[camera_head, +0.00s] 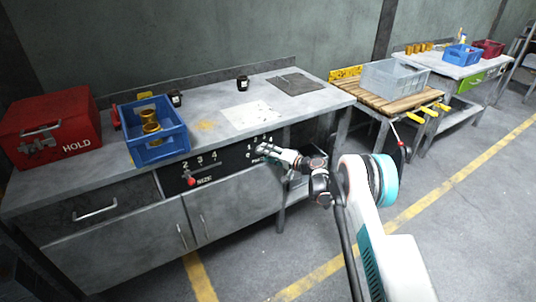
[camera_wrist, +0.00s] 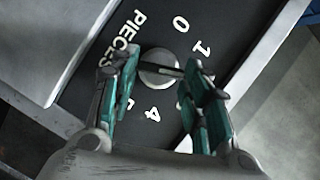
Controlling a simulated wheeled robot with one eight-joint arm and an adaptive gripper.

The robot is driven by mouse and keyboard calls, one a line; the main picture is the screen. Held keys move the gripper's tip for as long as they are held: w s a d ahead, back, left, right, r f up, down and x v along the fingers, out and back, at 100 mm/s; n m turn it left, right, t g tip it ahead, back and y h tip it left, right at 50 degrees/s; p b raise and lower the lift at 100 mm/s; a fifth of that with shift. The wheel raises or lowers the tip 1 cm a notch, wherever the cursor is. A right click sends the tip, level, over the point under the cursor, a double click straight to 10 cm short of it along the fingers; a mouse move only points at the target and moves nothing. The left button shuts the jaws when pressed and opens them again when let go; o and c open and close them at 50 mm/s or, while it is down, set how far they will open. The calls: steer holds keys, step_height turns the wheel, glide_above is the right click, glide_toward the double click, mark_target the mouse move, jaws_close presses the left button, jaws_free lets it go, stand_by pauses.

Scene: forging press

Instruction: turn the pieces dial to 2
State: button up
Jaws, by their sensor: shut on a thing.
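The pieces dial (camera_wrist: 158,66) is a round grey knob on a black panel in the wrist view, beside the word PIECES (camera_wrist: 122,34). My gripper (camera_wrist: 160,75) has its two green fingers on either side of the knob, shut on it. The 0 (camera_wrist: 181,23), 1 (camera_wrist: 202,47) and 4 (camera_wrist: 152,114) show; the right finger covers the area between 1 and 4. A dark bar across the knob runs toward the right finger; I cannot tell which number it marks. In the head view my gripper (camera_head: 268,150) hides the dial at the panel's right part.
The size dial (camera_head: 191,181) with a red knob is left on the same panel. Above, on the bench, stand a blue crate (camera_head: 156,150) with brass parts and a red HOLD box (camera_head: 50,130). A wooden table (camera_head: 385,92) with a grey crate stands right.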

steer(key=shift+f+m, duration=0.1)
steer(key=shift+m, duration=0.3)
steer(key=o, duration=1.1)
steer(key=shift+c, duration=0.2)
steer(key=v, duration=1.2)
steer(key=shift+f, duration=0.2)
steer(key=shift+d, duration=0.1)
